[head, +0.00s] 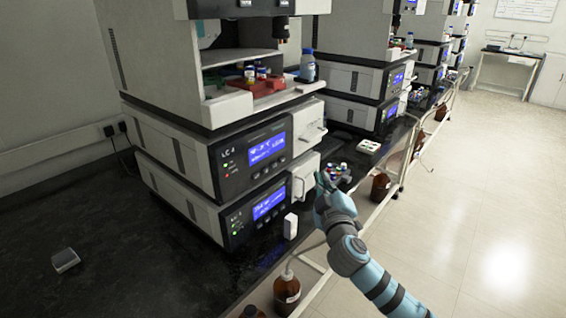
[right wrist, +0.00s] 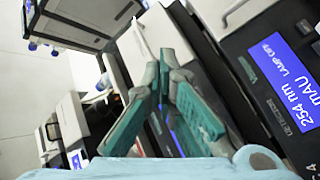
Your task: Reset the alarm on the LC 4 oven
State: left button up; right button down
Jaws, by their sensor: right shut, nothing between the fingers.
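The LC 4 stack stands on the dark bench at left centre in the head view. Its upper module (head: 240,165), marked LC 4, has a lit blue display (head: 267,148) with small buttons below. The lower module (head: 237,222) has another blue display (head: 268,204) and green lights; its label is too small to read surely. I cannot tell which is the oven. My right gripper (head: 321,180) is shut and empty, just right of the modules' fronts. In the right wrist view its teal fingers (right wrist: 164,72) are near a detector panel (right wrist: 285,75) reading 254 nm, lamp off. My left gripper is out of view.
Vials and a red rack (head: 265,86) sit in the upper tray. A white block (head: 290,226) is at the lower module's front. Brown bottles (head: 287,291) stand below the bench edge. More stacks (head: 352,75) recede behind. The floor at right (head: 480,200) is clear.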

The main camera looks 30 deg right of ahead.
aim_at(282, 160)
jog(key=w+a+b, duration=0.1)
jog(key=w+a, duration=0.1)
jog(key=w, duration=0.6)
jog(key=shift+w+a+b, duration=0.2)
jog(key=shift+a+b, duration=0.1)
dwell(1.1)
jog(key=shift+w+a, duration=0.15)
jog(key=shift+w, duration=0.25)
jog(key=shift+w+a, duration=0.1)
jog(key=shift+w, duration=0.3)
dwell(0.4)
jog(key=shift+s, duration=0.1)
jog(key=shift+s+d, duration=0.25)
jog(key=shift+s, duration=0.5)
jog(key=shift+p, duration=0.3)
